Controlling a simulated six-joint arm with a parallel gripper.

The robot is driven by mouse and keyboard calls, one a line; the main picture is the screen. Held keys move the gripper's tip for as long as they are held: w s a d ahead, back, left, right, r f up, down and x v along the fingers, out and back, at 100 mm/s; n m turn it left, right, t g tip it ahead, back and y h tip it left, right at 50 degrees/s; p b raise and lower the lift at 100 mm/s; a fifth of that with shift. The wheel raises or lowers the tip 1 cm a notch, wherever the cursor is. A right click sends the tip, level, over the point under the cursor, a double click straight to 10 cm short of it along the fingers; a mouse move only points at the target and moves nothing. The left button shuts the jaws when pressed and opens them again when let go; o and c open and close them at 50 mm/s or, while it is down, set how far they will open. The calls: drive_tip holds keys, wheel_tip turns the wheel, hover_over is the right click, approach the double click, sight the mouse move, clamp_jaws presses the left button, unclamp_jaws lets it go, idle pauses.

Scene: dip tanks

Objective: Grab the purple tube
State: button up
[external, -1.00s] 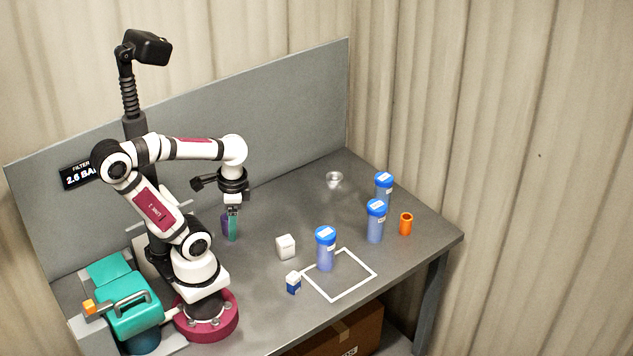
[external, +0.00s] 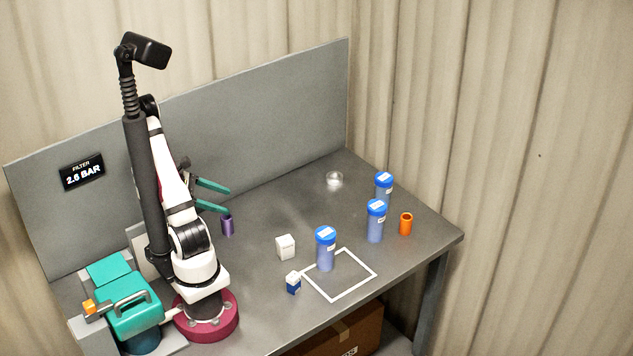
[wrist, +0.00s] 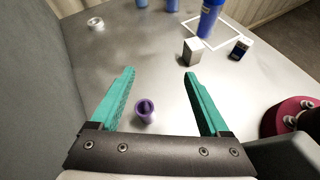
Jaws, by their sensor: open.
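The purple tube (external: 228,225) stands upright on the grey table, near the back panel and close to my arm. In the wrist view the purple tube (wrist: 146,111) shows between the bases of my fingers, nearer the left finger, with its dark open top visible. My gripper (external: 226,199) has two long teal fingers, spread apart and empty. They point out over the table, above the tube in the external view. In the wrist view my gripper (wrist: 160,72) is wide open. I cannot tell its exact height above the tube.
A white box (external: 285,247) and a small blue-and-white box (external: 293,283) stand to the right. A white square outline (external: 350,290) marks the table. The back panel (external: 270,130) is close.

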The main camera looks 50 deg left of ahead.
sight(229, 224)
drive_tip(key=a+f+n, duration=0.1)
drive_tip(key=f, duration=0.1)
drive_tip(key=s+a+f+n+t+y, duration=0.1)
drive_tip(key=f, duration=0.2)
drive_tip(key=s+a+f+n+t+y, duration=0.1)
drive_tip(key=f+n, duration=0.1)
drive_tip(key=f, duration=0.1)
drive_tip(key=shift+a, duration=0.4)
drive_tip(key=x, duration=0.5)
drive_tip(key=shift+f, duration=0.35)
clamp_jaws()
